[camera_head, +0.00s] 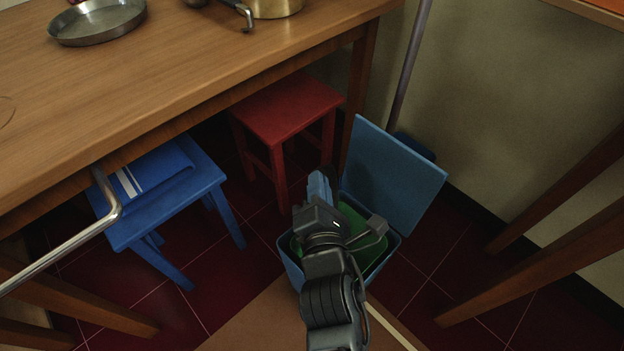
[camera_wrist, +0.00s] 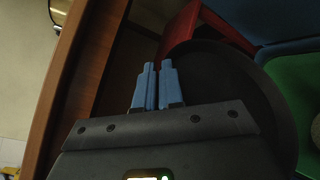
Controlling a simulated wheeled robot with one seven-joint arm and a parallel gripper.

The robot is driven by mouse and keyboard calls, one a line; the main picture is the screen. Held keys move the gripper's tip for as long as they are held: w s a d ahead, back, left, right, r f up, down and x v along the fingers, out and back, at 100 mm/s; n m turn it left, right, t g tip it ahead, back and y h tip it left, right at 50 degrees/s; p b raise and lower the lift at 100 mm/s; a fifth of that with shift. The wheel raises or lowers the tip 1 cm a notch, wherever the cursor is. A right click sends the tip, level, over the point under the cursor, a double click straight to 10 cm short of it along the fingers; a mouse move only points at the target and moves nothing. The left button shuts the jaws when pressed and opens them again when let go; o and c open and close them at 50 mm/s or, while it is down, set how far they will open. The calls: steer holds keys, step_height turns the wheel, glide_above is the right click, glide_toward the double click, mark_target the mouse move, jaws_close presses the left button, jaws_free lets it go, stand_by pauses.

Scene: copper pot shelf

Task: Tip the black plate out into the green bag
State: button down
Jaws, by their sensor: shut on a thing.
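The black plate (camera_wrist: 235,78) shows in the wrist view as a dark, round-rimmed shape beyond and right of my gripper (camera_wrist: 157,72). The blue fingers are close together on its near left part. In the head view my gripper (camera_head: 318,185) is above the left back side of the blue bin (camera_head: 393,252), and I cannot make out the plate there. The green bag (camera_head: 378,240) lines the open bin, partly hidden by my arm. It also shows in the wrist view (camera_wrist: 296,82), right of the plate, with a pale thing at the picture's edge.
The bin's blue lid (camera_head: 395,175) stands open at the back. A red stool (camera_head: 288,112) and a blue stool (camera_head: 165,215) stand left of the bin, by the wooden table (camera_head: 190,70). A metal pan (camera_head: 98,22) is on the table. Table legs stand at right.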

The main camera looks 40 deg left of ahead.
steer(key=shift+w+d+r+m+p, duration=0.2)
steer(key=shift+w+d+m+p, duration=0.2)
steer(key=shift+d+p, duration=0.4)
steer(key=shift+w+d+p, duration=0.1)
steer(key=shift+d+p, duration=0.1)
steer(key=shift+p, duration=0.45)
steer(key=shift+w+d+r+m+t+y+p, duration=0.15)
steer(key=shift+d+m+p, duration=0.15)
steer(key=shift+p, duration=0.3)
steer(key=shift+w+d+m+t+y+p, duration=0.2)
steer(key=shift+d+p, duration=0.1)
steer(key=shift+p, duration=0.25)
steer(key=shift+w+d+r+m+p, duration=0.1)
steer(key=shift+w+d+m+p, duration=0.25)
steer(key=shift+p, duration=0.5)
steer(key=shift+d+m+p, duration=0.15)
steer(key=shift+d+p, duration=0.3)
steer(key=shift+p, duration=0.4)
steer(key=w+d+f+m+t+y+b, duration=0.1)
steer(key=w+d+f+m, duration=0.1)
steer(key=d, duration=0.5)
steer(key=shift+w+f+m, duration=0.4)
steer(key=shift+w+m, duration=0.4)
steer(key=shift+m, duration=0.5)
steer(key=shift+d+t, duration=0.1)
steer(key=shift+t, duration=0.15)
